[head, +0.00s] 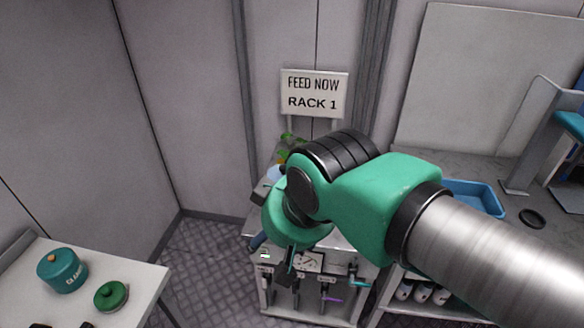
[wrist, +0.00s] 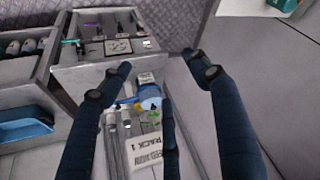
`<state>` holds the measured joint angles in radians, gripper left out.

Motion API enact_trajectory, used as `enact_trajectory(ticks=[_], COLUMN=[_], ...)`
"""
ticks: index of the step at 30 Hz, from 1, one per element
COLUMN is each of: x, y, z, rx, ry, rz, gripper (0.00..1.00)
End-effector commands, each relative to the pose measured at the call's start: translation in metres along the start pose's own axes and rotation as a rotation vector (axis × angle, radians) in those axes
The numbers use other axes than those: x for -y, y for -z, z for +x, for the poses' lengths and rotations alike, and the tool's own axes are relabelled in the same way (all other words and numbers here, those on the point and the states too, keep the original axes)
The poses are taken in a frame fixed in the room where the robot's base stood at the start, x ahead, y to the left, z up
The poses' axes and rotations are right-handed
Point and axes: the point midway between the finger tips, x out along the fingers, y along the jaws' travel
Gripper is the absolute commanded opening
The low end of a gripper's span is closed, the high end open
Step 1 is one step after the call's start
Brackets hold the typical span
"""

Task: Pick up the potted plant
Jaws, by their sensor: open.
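A plant with green leaves and orange-yellow spots (head: 285,152) shows in the head view just below the sign, partly hidden behind my arm. A pale blue piece beside it (head: 274,173) may be its pot. In the wrist view a blue and yellow item (wrist: 150,98) lies beyond the fingers on the grey stand's far side; I cannot tell whether it is the plant. My gripper (wrist: 165,72) is open and empty, its dark blue fingers spread around the view of the stand. In the head view my gripper (head: 273,262) hangs over the stand, mostly covered by my arm.
The grey stand (head: 335,240) carries a gauge and small tools on its front. A sign reading FEED NOW RACK 1 (head: 314,93) rises behind it. A side table (head: 130,300) with teal and green pots stands left. A blue tray (head: 472,195) lies on the right bench.

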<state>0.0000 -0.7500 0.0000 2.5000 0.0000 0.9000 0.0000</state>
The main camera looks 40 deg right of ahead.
Motion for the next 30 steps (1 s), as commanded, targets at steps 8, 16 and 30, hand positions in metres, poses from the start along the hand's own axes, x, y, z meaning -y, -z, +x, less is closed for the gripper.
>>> enact_trajectory(ticks=[8,16,30], x=[0.0,0.0,-0.015], y=[0.0,0.001,0.065], z=[0.0,0.0,-0.007], rx=[0.0,0.001,0.05], ry=[0.0,0.0,-0.018], rz=[0.0,0.0,-0.035], gripper=[0.66,0.66,0.66])
